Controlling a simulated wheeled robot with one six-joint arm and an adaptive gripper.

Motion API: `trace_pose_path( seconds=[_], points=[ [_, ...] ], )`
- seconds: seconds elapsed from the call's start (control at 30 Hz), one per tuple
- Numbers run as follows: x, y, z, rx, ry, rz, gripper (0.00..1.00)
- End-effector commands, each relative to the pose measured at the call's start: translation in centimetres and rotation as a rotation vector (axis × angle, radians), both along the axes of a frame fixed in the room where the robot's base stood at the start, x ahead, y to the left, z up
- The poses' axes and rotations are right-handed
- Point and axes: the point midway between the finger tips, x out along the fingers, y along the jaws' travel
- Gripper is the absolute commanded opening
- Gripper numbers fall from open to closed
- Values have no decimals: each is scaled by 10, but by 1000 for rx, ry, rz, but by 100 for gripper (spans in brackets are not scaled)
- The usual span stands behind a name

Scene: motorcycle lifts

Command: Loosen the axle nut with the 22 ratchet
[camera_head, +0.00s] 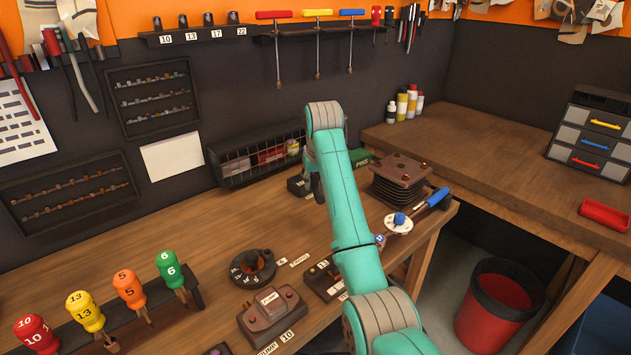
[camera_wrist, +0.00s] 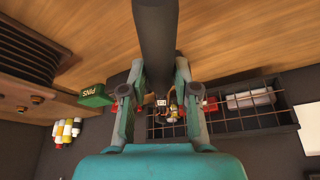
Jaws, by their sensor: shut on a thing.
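My gripper (camera_wrist: 158,72) is shut on a thick dark cylindrical bar (camera_wrist: 155,35) in the wrist view. The bar runs up out of the top of that picture, so its far end is hidden. No size mark shows on it, and I cannot tell if it is the 22 ratchet. In the head view my turquoise arm reaches over the bench toward the back wall and hides most of the gripper. A wall rack (camera_head: 200,34) carries labels 10, 13, 17 and 22, with dark pieces above them. I cannot make out the axle nut in either view.
The wire basket (camera_head: 258,163) and green PINS box (camera_head: 360,157) stand behind the gripper. A finned block (camera_head: 400,180) and blue-handled tool (camera_head: 436,198) are on the right. Labelled fixtures (camera_head: 272,312) and coloured handles (camera_head: 127,287) fill the front.

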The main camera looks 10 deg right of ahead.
Motion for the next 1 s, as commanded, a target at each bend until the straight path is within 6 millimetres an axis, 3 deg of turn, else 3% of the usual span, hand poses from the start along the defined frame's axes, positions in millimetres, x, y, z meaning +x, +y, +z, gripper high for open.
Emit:
trace_pose_path(
  seconds=[0.17, 0.6, 1.0],
  points=[
    [0, -4, -1, 1, 2, 16, 0],
    [5, -37, -1, -1, 0, 229, 0],
    [5, -39, 0, -1, -2, 254, 0]
  ],
)
